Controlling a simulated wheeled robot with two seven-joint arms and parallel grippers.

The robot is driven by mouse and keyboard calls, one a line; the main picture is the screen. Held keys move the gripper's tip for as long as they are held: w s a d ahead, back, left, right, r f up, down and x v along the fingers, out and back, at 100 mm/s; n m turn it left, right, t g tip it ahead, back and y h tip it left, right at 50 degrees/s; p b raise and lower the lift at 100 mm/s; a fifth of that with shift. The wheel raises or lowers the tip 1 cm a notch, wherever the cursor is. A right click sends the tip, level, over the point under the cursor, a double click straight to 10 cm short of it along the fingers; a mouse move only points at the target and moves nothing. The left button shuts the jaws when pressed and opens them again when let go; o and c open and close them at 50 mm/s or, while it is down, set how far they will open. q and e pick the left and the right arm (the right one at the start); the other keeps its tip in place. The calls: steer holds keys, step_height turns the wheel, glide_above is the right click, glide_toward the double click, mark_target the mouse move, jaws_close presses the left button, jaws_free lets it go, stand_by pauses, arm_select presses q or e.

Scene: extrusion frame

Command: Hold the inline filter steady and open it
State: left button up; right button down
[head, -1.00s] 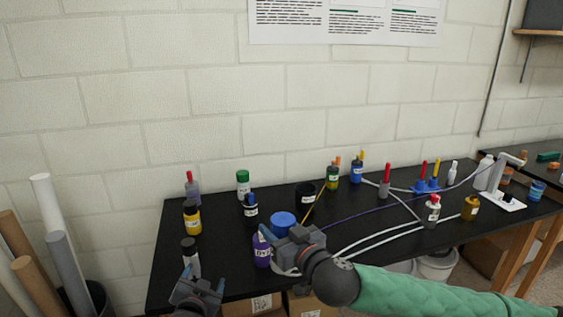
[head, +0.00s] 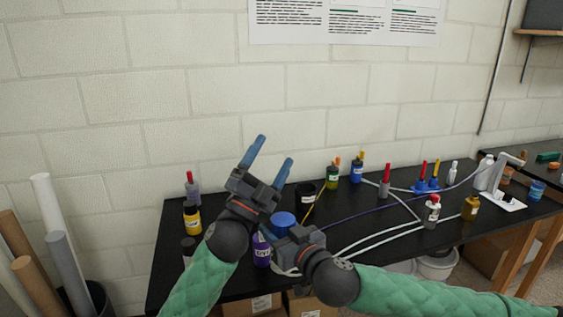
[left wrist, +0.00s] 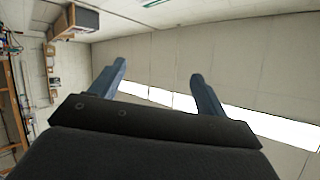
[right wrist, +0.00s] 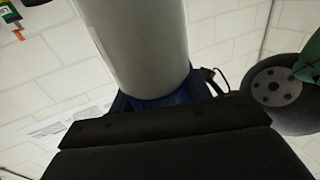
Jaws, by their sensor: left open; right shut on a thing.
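The inline filter appears to be the upright cylinder with a blue cap (head: 283,219) near the table's front edge. Its pale grey body (right wrist: 140,45) fills the middle of the right wrist view, between blue fingers. My right gripper (head: 272,240) is shut on that body, below the cap, and hides most of it in the head view. My left gripper (head: 275,152) is open and empty, raised above and in front of the cap in the picture, fingers pointing up.
A purple bottle (head: 262,253) stands close left of the filter. A yellow-labelled bottle (head: 192,220) and a black jar (head: 306,194) are nearby. Pale tubes (head: 385,236) cross the black table (head: 350,207) to the right.

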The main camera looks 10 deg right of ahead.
arm_select(q)
steer(key=s+d+r+m+g, duration=0.3)
steer(key=s+d+m+g, duration=0.35)
steer(key=m+g, duration=0.65)
steer(key=s+d+r+m+g, duration=0.4)
steer(key=s+d+m+g, duration=0.25)
steer(key=m+g, duration=0.65)
steer(key=m+t+y, duration=0.5)
steer(key=t+y, duration=0.4)
steer(key=y, duration=1.1)
glide_above(282, 218)
step_height(282, 218, down, 7)
step_height(282, 218, down, 11)
steer(key=shift+r, duration=0.1)
